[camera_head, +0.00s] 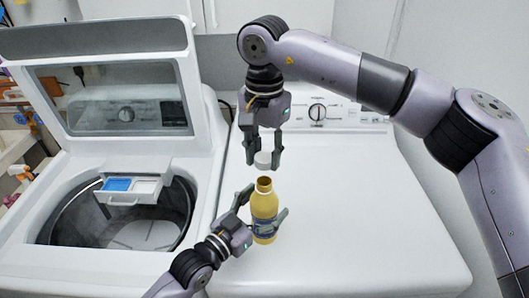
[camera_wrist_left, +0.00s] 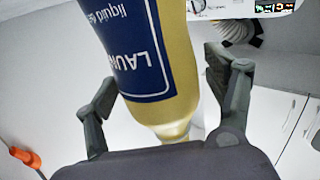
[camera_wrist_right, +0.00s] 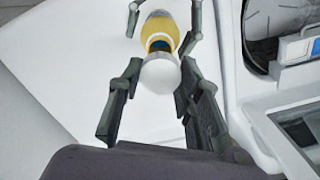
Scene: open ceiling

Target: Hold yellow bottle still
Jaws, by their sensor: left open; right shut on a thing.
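The yellow bottle (camera_head: 264,206) stands upright and uncapped on the white machine top, with a blue label that also fills part of the left wrist view (camera_wrist_left: 176,60). My left gripper (camera_head: 262,206) has its fingers on either side of the bottle but is open. In the left wrist view gaps show beside the bottle. My right gripper (camera_head: 264,160) is above the bottle, shut on a white cap (camera_head: 263,160). The cap is just above the open neck, apart from it. In the right wrist view the cap (camera_wrist_right: 159,74) sits between the fingers, with the bottle (camera_wrist_right: 160,30) beyond.
The bottle stands on a closed white machine (camera_head: 370,220) with a clear top to the right. At left, a washer has its lid (camera_head: 105,90) raised. Its open drum (camera_head: 140,235) and a drawer with a blue compartment (camera_head: 117,184) lie beside the left arm.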

